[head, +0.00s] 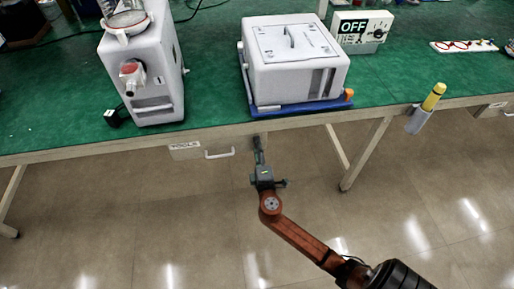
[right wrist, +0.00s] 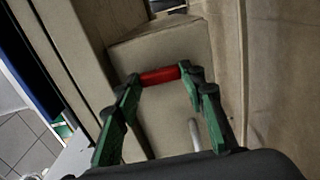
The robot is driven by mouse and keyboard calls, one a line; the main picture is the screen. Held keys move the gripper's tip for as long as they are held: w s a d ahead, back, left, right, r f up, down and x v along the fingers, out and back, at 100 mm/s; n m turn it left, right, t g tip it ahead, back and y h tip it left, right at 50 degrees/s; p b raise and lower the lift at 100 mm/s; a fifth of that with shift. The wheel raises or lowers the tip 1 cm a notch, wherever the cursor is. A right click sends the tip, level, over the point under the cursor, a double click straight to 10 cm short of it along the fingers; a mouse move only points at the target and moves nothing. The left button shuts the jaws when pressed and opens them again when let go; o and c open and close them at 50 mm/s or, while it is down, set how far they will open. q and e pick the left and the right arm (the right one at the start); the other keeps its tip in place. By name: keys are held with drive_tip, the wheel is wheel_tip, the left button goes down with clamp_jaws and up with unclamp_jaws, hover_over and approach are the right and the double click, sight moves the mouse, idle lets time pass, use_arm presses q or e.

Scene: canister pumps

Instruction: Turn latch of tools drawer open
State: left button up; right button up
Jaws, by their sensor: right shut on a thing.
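The tools drawer (head: 195,152) is set under the front edge of the green-topped bench, with a small label and a pale bar handle (head: 219,154). The drawer looks closed. My right gripper (head: 257,141) reaches up to the bench front, just right of the handle. In the right wrist view, the green fingers of my right gripper (right wrist: 161,76) are shut on the red latch (right wrist: 160,76), one at each end. The latch lies nearly level in that picture, slightly tilted. A metal bar (right wrist: 195,134) shows below it. In the head view the latch is hidden by the gripper. My left gripper is out of view.
The bench (head: 55,90) holds a white pump unit (head: 150,75), a white case (head: 290,60) on a blue tray (head: 305,106) and a box marked OFF (head: 360,27). A yellow-topped tool (head: 434,97) sits in a holder at the front edge. The floor in front is clear.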

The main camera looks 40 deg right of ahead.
drive_tip(key=o, duration=1.2)
drive_tip(key=shift+c, duration=0.2)
drive_tip(key=v, duration=1.2)
drive_tip(key=shift+s+d+f, duration=0.1)
